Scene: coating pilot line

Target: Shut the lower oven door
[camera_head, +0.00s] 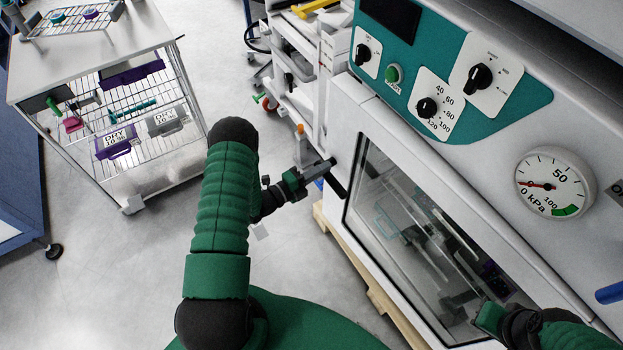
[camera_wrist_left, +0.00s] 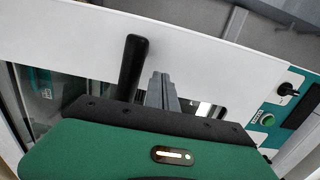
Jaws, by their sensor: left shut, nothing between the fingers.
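The lower oven door (camera_head: 362,135) has a white frame and a large dark window with reflections. It looks shut or nearly so; I cannot tell whether a small gap is left. Its black handle (camera_head: 343,181) is at the door's left edge, and shows as a black bar in the left wrist view (camera_wrist_left: 132,66). My left gripper (camera_head: 328,164) is shut and empty, its fingertips close to the handle. In the left wrist view the grey fingers (camera_wrist_left: 163,92) point at the white door face, just right of the handle. My right arm is at the lower right; its fingers are not clear.
A teal control panel (camera_head: 450,60) with knobs and a green button is above the door, with a pressure gauge (camera_head: 554,183) to the right. A wire-shelf cart (camera_head: 95,60) stands at left. A white trolley (camera_head: 300,70) stands beyond the oven. The grey floor between is clear.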

